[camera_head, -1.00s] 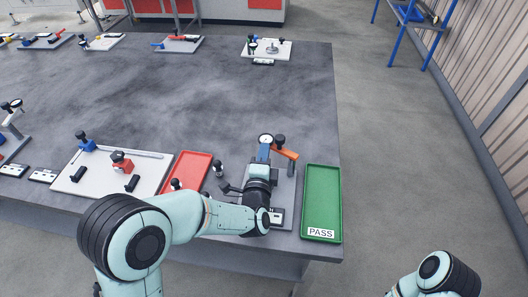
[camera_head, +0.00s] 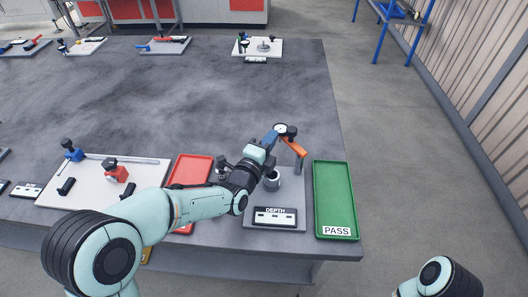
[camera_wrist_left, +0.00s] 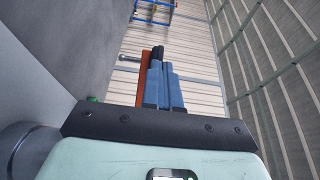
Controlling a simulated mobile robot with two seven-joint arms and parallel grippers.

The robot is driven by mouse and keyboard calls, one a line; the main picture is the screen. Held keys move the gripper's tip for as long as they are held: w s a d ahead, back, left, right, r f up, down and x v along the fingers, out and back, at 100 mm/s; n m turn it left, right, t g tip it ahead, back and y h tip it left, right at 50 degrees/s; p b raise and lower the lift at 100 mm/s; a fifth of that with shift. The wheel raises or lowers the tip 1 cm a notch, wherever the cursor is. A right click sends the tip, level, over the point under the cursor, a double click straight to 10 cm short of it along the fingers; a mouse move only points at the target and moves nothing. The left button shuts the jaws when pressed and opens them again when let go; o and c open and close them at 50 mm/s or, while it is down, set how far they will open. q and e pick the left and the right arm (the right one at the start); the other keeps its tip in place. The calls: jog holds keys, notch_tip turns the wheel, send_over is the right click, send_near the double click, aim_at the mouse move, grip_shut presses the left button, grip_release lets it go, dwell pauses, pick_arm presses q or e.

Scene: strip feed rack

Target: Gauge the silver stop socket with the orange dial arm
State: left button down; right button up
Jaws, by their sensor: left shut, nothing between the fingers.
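The orange dial arm (camera_head: 295,147) reaches from a post at the right of a grey plate (camera_head: 291,198) up to a round white dial (camera_head: 281,129) with a dark knob beside it. The silver stop socket (camera_head: 272,182), a short grey cylinder, stands on the plate, uncovered by the dial. My left gripper (camera_head: 271,136) is shut and empty, its blue fingers close beside the dial; contact cannot be told. In the left wrist view the blue fingers (camera_wrist_left: 164,84) lie together, with the orange arm (camera_wrist_left: 143,75) just left of them. My right gripper is out of view.
A green PASS tray (camera_head: 335,230) stands right of the plate and a red tray (camera_head: 178,182) left, partly behind my arm. A DEPTH label (camera_head: 275,215) sits at the plate's front. A white fixture board (camera_head: 85,196) lies further left. The table's middle is clear.

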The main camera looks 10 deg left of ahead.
pick_arm(q)
jog(key=x, duration=0.1)
jog(key=b+x, duration=0.1)
jog(key=shift+w+d, duration=0.25)
jog(key=shift+d, duration=0.1)
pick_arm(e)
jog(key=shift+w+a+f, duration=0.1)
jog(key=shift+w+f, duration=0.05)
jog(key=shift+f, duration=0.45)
pick_arm(q)
jog(key=shift+r, duration=0.15)
jog(key=shift+a, duration=0.1)
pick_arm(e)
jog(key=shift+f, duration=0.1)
